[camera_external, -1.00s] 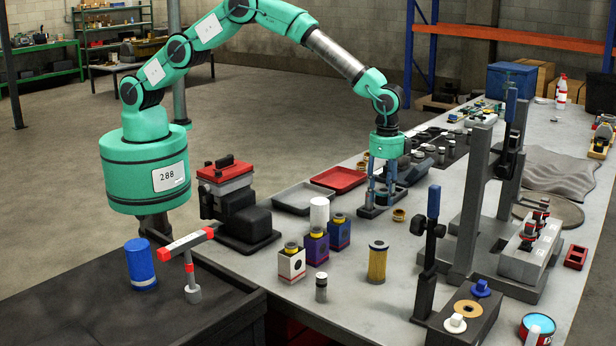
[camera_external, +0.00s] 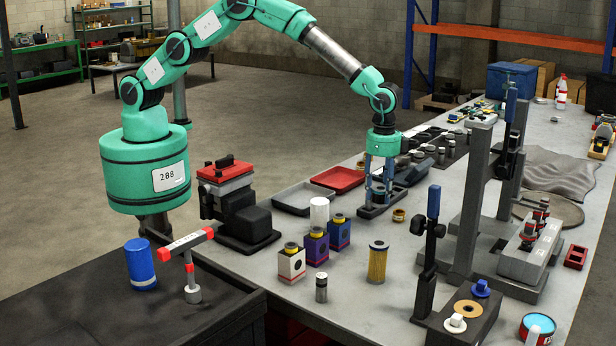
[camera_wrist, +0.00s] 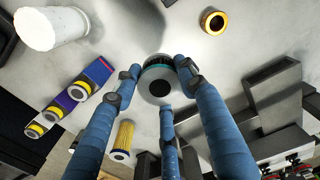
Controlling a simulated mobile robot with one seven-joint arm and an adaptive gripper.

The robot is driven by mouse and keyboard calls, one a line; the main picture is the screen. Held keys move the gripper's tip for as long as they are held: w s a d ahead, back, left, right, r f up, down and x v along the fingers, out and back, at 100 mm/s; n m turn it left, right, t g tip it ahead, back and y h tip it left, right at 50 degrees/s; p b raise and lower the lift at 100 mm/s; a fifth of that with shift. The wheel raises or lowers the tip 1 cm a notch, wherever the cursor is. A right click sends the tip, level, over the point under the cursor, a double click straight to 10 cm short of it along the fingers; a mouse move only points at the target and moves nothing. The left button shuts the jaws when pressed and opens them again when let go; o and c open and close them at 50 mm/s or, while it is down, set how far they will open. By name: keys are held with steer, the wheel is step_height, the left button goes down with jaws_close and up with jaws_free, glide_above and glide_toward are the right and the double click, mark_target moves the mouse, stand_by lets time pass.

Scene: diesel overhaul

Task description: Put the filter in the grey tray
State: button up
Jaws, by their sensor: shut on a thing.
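My gripper (camera_external: 376,205) points down low over the bench, right of the trays. In the wrist view my gripper (camera_wrist: 160,82) has its blue fingers closed around a round grey part (camera_wrist: 157,90) with a dark centre and a teal-black edge; the fingers partly hide it. A yellow pleated filter (camera_external: 377,262) stands upright on the bench, nearer the camera than my gripper and apart from it; the wrist view shows this filter (camera_wrist: 123,138) beside the fingers. The grey tray (camera_external: 291,207) lies left of my gripper, beside a red tray (camera_external: 338,180), and looks empty.
A white cylinder (camera_external: 319,213) and several small boxes, one a white box (camera_external: 291,264), stand between the grey tray and the yellow filter. A brass ring (camera_external: 398,215) lies right of my gripper. A dark stand (camera_external: 428,255) rises farther right. A blue cylinder (camera_external: 140,265) stands at left.

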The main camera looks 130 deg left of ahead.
steer(key=s+d+f, duration=0.2)
steer(key=s, duration=2.1)
steer(key=s+d+f+p, duration=0.1)
steer(key=s+d+f, duration=0.1)
steer(key=s, duration=2.1)
steer(key=shift+s+d, duration=0.4)
steer(key=shift+d, duration=0.25)
steer(key=shift+w+f, duration=0.1)
steer(key=w+a, duration=0.2)
steer(key=w, duration=0.3)
steer(key=w+a+f, duration=0.1)
steer(key=w+a, duration=0.1)
steer(key=w, duration=0.2)
steer(key=w+a+p, duration=0.1)
steer(key=w+a, duration=0.1)
steer(key=w, duration=0.3)
steer(key=shift+w+f, duration=0.25)
steer(key=shift+w, duration=0.1)
steer(key=shift+f, duration=1.75)
steer(key=shift+f, duration=0.15)
